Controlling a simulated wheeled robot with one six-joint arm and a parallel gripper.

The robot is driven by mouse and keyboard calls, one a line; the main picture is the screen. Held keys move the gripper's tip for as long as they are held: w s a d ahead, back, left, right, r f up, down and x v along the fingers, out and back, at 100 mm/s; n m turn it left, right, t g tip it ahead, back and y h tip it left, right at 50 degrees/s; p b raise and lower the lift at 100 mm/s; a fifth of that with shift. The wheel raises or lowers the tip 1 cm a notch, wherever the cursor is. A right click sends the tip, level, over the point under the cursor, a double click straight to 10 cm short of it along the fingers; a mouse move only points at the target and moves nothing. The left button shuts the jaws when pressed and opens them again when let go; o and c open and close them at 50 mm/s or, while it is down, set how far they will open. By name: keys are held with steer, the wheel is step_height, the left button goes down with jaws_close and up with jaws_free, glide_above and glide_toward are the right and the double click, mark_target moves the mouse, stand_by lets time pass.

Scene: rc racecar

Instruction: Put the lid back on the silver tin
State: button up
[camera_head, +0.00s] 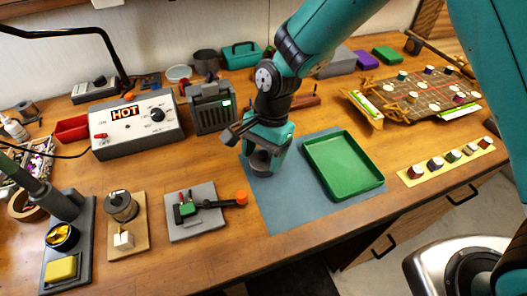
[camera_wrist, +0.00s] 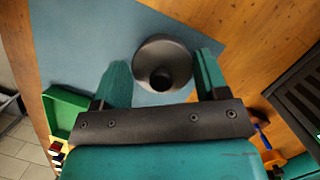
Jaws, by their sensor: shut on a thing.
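My gripper (camera_head: 264,164) points down over the left part of the blue-grey mat (camera_head: 290,208). It is shut on a grey round metal piece (camera_head: 261,158), with one teal finger at each side. I cannot tell whether this is the lid, the tin, or both together. Its underside is hidden, and I cannot tell whether it touches the mat.
An empty green tray (camera_head: 340,165) lies on the mat to the right. A grey board (camera_head: 198,225) with small tools lies to the left. A grey ribbed box (camera_head: 211,106) and a HOT control box (camera_head: 137,128) stand behind. The mat's front part is clear.

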stand_by(0.4)
steer(key=o, duration=1)
steer(key=shift+o, duration=0.2)
steer(key=shift+r+p, duration=3.3)
steer(key=shift+r, duration=0.25)
jaws_close()
